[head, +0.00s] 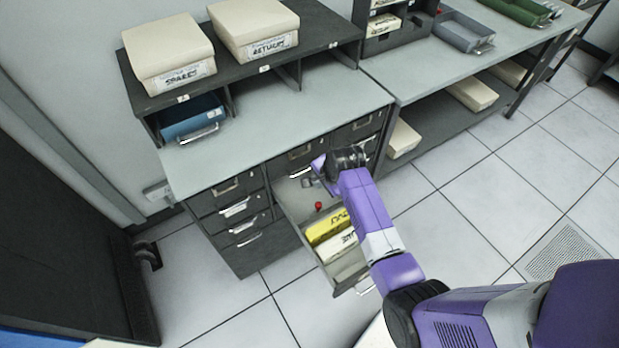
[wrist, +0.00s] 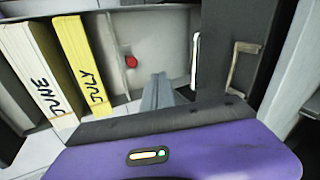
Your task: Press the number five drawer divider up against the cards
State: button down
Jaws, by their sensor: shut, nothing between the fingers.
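In the head view a drawer (head: 346,273) is pulled out of the grey cabinet. It holds a yellow card block marked JULY (head: 327,227) and a white one marked JUNE (head: 337,246). They also show in the wrist view, yellow (wrist: 84,65) and white (wrist: 38,80). A small red knob (wrist: 131,61) is beside the yellow block, at a grey plate that looks like the divider (wrist: 106,58); it also shows in the head view (head: 318,206). No number five is readable. My gripper (wrist: 158,88) is shut and empty, on the knob's right, apart from the cards.
The grey worktop (head: 280,125) overhangs the cabinet behind the drawer. Closed drawers (head: 237,208) flank it on the left. Cream boxes (head: 170,55) stand on the shelf unit above. Tiled floor (head: 465,230) is open to the right.

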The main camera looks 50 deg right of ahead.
jog(key=s+a+f+m, duration=0.1)
jog(key=b, duration=0.4)
send_over(318, 203)
jog(key=shift+m+g+y, duration=0.3)
jog(key=shift+g, duration=0.1)
notch_tip(318, 203, down, 5)
jog(key=shift+r, duration=0.15)
jog(key=b+x, duration=0.3)
jog(key=shift+b+x, duration=1.25)
jog(key=shift+x, duration=0.3)
jog(key=shift+s, duration=0.1)
